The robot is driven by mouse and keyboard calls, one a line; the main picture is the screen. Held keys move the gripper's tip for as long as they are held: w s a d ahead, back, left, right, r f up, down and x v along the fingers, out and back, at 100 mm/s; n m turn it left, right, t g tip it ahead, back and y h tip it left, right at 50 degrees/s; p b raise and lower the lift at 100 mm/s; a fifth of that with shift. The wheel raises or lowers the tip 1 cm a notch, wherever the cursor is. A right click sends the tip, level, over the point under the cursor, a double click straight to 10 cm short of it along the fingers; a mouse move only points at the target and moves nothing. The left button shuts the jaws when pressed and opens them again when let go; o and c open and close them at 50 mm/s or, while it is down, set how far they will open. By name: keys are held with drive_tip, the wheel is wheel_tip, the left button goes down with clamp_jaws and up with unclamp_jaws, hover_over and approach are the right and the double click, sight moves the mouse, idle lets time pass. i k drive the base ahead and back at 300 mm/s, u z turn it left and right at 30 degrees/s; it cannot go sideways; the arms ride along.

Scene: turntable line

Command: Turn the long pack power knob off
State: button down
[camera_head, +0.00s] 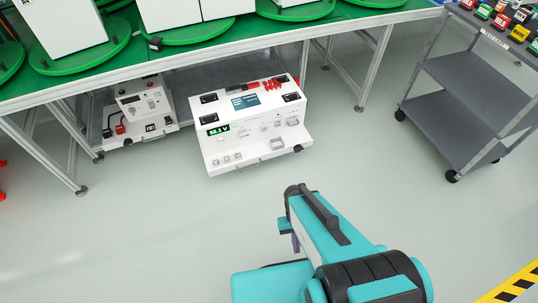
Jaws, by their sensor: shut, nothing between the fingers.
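Two white power units are at the table. The wider unit (215,162), which looks like the long pack, stands on the floor at the table's front edge. My gripper cannot be made out.
A smaller white unit (157,102) with red and black parts stands to the left under the green-topped table (345,14). Metal table legs (374,65) stand around both units. A grey wheeled cart (470,92) is at right. The floor before the units is clear.

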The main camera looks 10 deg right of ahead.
sight(243, 133)
drive_tip(key=i, duration=0.85)
drive_tip(key=z, duration=0.05)
